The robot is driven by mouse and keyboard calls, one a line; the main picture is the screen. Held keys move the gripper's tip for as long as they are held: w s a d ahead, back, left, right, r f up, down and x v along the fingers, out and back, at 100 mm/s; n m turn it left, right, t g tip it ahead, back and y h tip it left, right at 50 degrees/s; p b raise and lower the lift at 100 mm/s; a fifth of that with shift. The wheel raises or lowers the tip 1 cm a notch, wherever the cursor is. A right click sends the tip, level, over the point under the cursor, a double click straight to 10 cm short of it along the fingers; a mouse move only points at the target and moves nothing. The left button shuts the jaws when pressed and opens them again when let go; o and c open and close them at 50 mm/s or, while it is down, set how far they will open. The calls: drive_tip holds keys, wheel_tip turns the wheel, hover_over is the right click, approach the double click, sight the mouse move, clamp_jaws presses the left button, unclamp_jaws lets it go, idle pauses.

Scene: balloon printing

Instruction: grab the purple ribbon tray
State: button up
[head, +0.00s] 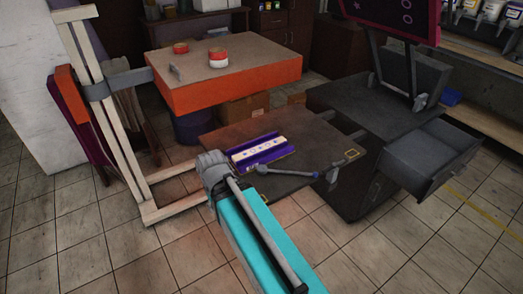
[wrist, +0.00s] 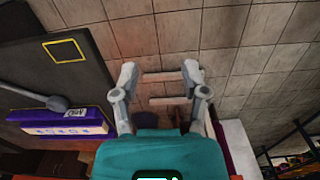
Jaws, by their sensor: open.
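The purple ribbon tray (head: 250,157) lies on the dark low platform (head: 290,130) in the head view, with a pale strip bearing small blue marks along it.
A grey jointed rod (head: 290,171) crosses the platform close to the tray. A wooden frame (head: 165,212) stands at the left. An orange-sided table (head: 235,92) is behind. An open grey drawer (head: 425,165) juts out at right. The tiled floor in front is clear.

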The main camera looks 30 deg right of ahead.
drive_tip(key=shift+w+a, duration=0.1)
drive_tip(key=shift+a, duration=0.05)
drive_tip(key=o, duration=0.3)
drive_tip(key=shift+o, duration=1.1)
drive_tip(key=shift+w+f, duration=0.2)
drive_tip(key=shift+o, duration=0.4)
drive_tip(key=w+d+f+n+h+b, duration=0.2)
drive_tip(key=w+d+n+h+b, duration=0.1)
drive_tip(key=w+n, duration=0.1)
drive_tip(key=w+d+f+n+h+b, duration=0.2)
drive_tip(key=w+n+b, duration=0.2)
drive_tip(key=w, duration=0.3)
drive_tip(key=shift+d+f+h, duration=0.35)
drive_tip(key=shift+d+h, duration=0.05)
drive_tip(key=w+d+r+n+h+b, duration=0.1)
drive_tip(key=w+d+n+h+b, duration=0.2)
drive_tip(key=w+n+h+b, duration=0.4)
drive_tip(key=w+n+b, duration=0.1)
drive_tip(key=w+n, duration=0.2)
drive_tip(key=w, duration=0.4)
drive_tip(key=shift+d+r+n+t+h, duration=0.2)
drive_tip(key=shift+r+n+t+h, duration=0.1)
drive_tip(key=shift+t+h, duration=0.1)
